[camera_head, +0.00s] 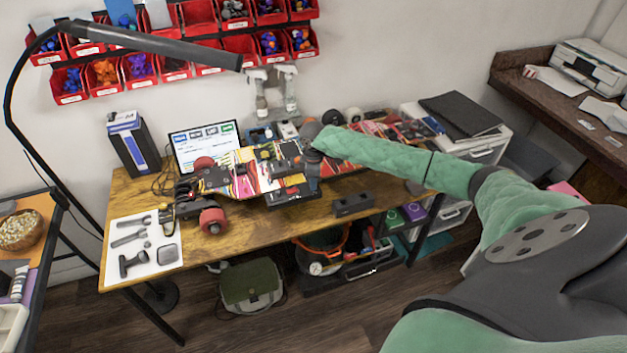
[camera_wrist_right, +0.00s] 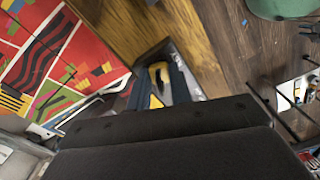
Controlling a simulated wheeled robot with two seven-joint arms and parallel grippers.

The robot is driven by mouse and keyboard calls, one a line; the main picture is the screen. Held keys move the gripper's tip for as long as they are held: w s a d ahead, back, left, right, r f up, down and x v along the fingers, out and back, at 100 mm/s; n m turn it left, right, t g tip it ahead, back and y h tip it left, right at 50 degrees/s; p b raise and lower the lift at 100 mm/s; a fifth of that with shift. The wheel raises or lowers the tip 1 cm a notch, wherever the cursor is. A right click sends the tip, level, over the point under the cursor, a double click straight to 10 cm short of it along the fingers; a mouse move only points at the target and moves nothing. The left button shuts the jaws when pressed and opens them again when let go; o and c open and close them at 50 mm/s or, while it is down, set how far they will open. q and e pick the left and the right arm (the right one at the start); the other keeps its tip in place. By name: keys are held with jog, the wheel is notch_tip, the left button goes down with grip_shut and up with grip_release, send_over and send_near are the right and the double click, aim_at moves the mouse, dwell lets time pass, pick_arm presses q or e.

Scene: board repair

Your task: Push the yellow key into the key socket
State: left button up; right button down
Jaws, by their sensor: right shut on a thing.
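My right gripper (camera_head: 309,172) reaches in from the right over the colourful skateboard (camera_head: 243,180) on the wooden workbench. In the right wrist view its two dark fingers (camera_wrist_right: 160,90) are shut on a small yellow thing (camera_wrist_right: 155,101), which looks like the yellow key. The key is mostly hidden by the fingers and the dark gripper body, and I cannot make it out in the head view. I cannot pick out the key socket or tell whether the key touches it. My left gripper is not in view.
A monitor (camera_head: 205,144) stands behind the board. A white tool mat (camera_head: 112,264) lies at the table's left end and a small black box (camera_head: 353,204) near the front edge. A dark lamp arm (camera_head: 160,46) hangs over the left side. Red bins (camera_head: 198,20) line the wall.

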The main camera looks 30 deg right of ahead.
jog(key=c, duration=0.9)
grip_release()
jog(key=shift+r+p, duration=1.5)
jog(key=shift+p, duration=0.1)
jog(key=shift+r, duration=0.1)
jog(key=shift+r+p, duration=0.35)
jog(key=shift+r, duration=2.55)
